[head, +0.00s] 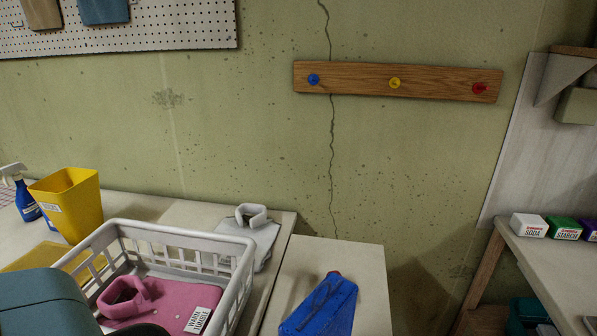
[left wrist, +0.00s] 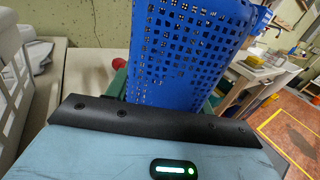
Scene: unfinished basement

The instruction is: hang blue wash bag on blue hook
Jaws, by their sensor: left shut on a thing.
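The blue wash bag (head: 320,308) shows at the bottom of the head view, over the narrow table right of the basket. In the left wrist view the bag (left wrist: 190,50) is a blue, perforated body standing up from my left gripper (left wrist: 165,97). That gripper is shut on the bag; the bag hides much of its fingers. The blue hook (head: 314,79) is at the left end of a wooden rail (head: 355,82) on the wall, well above the bag and apart from it. My right gripper is not in view.
The rail also carries a yellow hook (head: 394,83) and a red hook (head: 479,88). A white laundry basket (head: 190,262) with pink clothing stands left of the bag. A yellow bin (head: 70,205) stands further left. The wall below the rail is clear.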

